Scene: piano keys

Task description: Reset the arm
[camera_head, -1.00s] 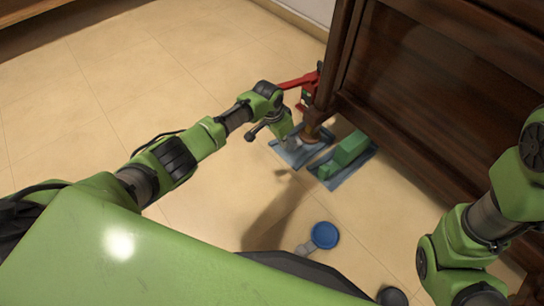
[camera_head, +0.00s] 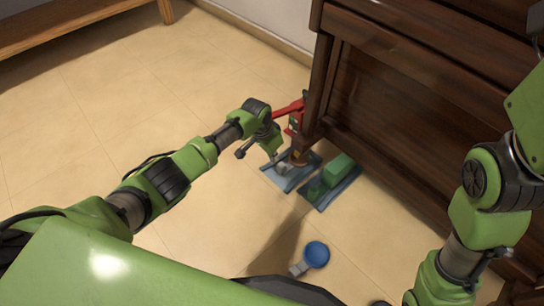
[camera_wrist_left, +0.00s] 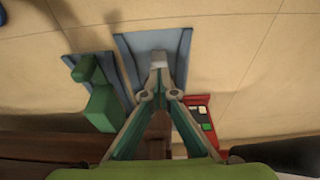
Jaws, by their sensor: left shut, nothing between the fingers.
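My left gripper (camera_head: 282,168) is low over the floor at the foot of the dark wooden piano (camera_head: 410,105). In the left wrist view, its fingertips (camera_wrist_left: 158,62) meet with nothing between them, over a blue-grey plate (camera_wrist_left: 132,50). That plate also shows in the head view (camera_head: 277,182), beside the piano's corner leg. My left arm reaches out from the lower left. My right arm is bent upright at the right edge, and its gripper is outside the views.
A green block (camera_head: 339,166) sits on a second blue-grey plate (camera_head: 322,200). A red tool (camera_head: 296,122) stands by the piano leg. A blue round object (camera_head: 317,254) lies on the floor nearer me. Open tiled floor is at left; a wooden bench (camera_head: 75,25) is at the back.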

